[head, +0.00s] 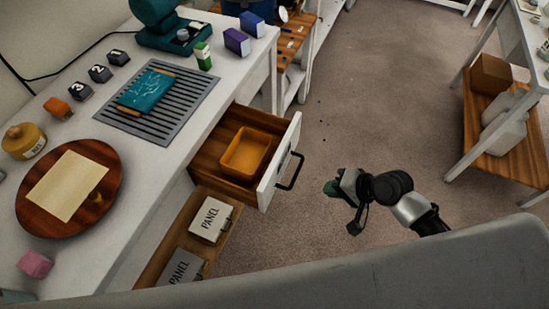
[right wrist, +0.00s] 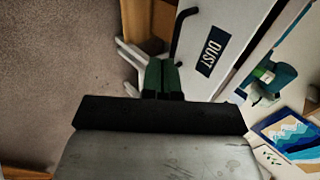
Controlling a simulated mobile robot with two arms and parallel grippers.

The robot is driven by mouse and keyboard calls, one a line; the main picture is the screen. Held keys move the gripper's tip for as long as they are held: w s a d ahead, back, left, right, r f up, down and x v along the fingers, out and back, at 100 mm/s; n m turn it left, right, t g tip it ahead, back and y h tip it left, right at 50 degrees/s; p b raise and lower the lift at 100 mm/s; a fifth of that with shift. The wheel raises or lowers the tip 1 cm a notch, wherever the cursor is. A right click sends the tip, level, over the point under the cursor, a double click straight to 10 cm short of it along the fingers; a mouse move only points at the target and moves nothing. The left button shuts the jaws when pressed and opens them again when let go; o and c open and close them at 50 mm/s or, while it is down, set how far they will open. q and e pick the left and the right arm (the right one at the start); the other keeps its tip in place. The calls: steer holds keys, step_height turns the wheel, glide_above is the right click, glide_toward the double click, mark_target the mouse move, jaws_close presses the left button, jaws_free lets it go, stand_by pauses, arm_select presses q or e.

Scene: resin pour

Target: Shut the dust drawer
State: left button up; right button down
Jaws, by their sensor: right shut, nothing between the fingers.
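The dust drawer (head: 268,182) is pulled out from the white workbench, its wooden inside showing. Its white front has a dark bar handle (head: 293,172). In the right wrist view, the drawer front (right wrist: 225,22) carries a dark label reading DUST, and part of the handle (right wrist: 178,32) shows. My right gripper (head: 331,188) has green fingertips and is shut and empty. In the head view it is to the right of the handle, apart from it. In the right wrist view its fingers (right wrist: 162,76) are together, pointing towards the drawer area. My left gripper is out of view.
An orange tray (head: 252,150) sits in the drawer. Panel boxes (head: 210,219) lie on a wooden shelf below. The workbench top holds a round wooden board (head: 108,157) and a slatted grey mat (head: 201,92). Carpet (head: 385,110) is clear to the right, up to another table.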

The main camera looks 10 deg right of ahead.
mark_target(225, 157)
steer(key=shift+y, duration=0.4)
steer(key=w+a+f, duration=0.1)
steer(key=w+a, duration=0.1)
steer(key=a, duration=0.1)
steer(key=w+a+f, duration=0.1)
steer(key=a, duration=0.2)
steer(key=w+a+f+p, duration=0.1)
steer(key=w+a, duration=0.1)
steer(key=a, duration=0.2)
steer(key=shift+w+a, duration=0.1)
steer(key=shift+w, duration=0.25)
steer(key=shift+w+a+f, duration=0.15)
steer(key=shift+w+a, duration=0.15)
steer(key=shift+a, duration=0.15)
steer(key=shift+w+a, duration=0.35)
steer(key=shift+a, duration=0.2)
steer(key=w+a, duration=0.3)
steer(key=a, duration=0.2)
steer(key=w+a+b, duration=0.1)
steer(key=w+a, duration=0.2)
steer(key=a, duration=0.1)
steer(key=w+a+b, duration=0.1)
steer(key=w+a, duration=0.2)
steer(key=a, duration=0.2)
steer(key=shift+w+a, duration=0.3)
steer(key=shift+a, duration=0.05)
steer(key=shift+d, duration=0.1)
